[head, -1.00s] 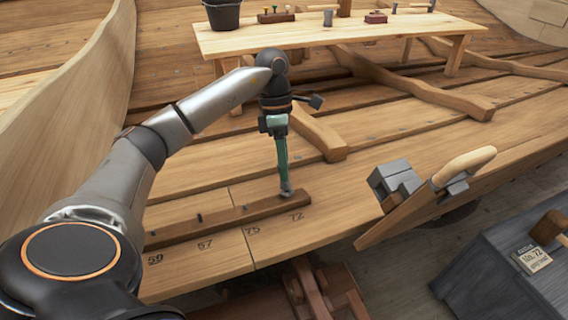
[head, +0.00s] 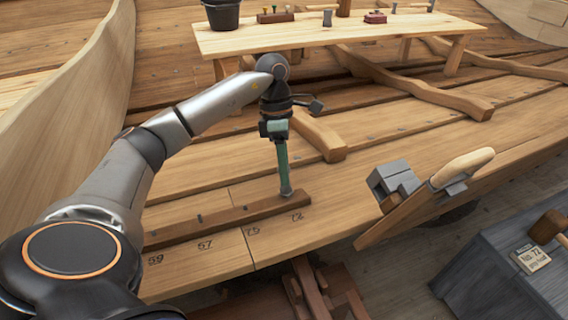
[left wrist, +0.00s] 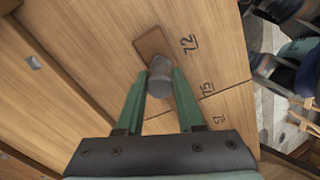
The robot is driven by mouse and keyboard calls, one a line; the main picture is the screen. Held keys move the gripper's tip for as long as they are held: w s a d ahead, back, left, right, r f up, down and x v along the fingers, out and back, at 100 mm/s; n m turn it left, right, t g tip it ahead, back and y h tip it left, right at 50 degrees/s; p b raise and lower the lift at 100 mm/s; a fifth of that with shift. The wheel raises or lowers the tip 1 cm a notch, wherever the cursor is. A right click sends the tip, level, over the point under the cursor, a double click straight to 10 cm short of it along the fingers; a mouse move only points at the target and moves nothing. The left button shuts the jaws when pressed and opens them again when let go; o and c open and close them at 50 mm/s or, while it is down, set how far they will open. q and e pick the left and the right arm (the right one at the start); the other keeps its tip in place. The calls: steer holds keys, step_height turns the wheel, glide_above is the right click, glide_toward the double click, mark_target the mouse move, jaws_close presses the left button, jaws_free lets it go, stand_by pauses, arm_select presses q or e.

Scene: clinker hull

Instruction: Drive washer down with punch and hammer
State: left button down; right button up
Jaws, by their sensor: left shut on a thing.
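My left gripper (head: 285,188) points down at the right end of a dark brown strip (head: 225,215) on the planking, beside the chalk-like number 72. Its green fingers are closed on a short grey cylindrical piece, probably the punch, which shows between the fingertips in the left wrist view (left wrist: 160,78). The strip's end (left wrist: 152,42) lies just beyond it there. Small dark pins stand along the strip. Whether the grey piece touches the strip or a washer cannot be told; no washer is discernible. A wooden-headed mallet (head: 548,226) lies on the grey bench at right. My right gripper is not in view.
A low table (head: 300,38) with a dark bucket (head: 222,14) and small tools stands behind. A grey bench (head: 500,285) is at the lower right.

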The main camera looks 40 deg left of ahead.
arm_select(q)
steer(key=shift+f, duration=0.2)
stand_by(0.5)
steer(key=shift+c, duration=2.3)
jaws_free()
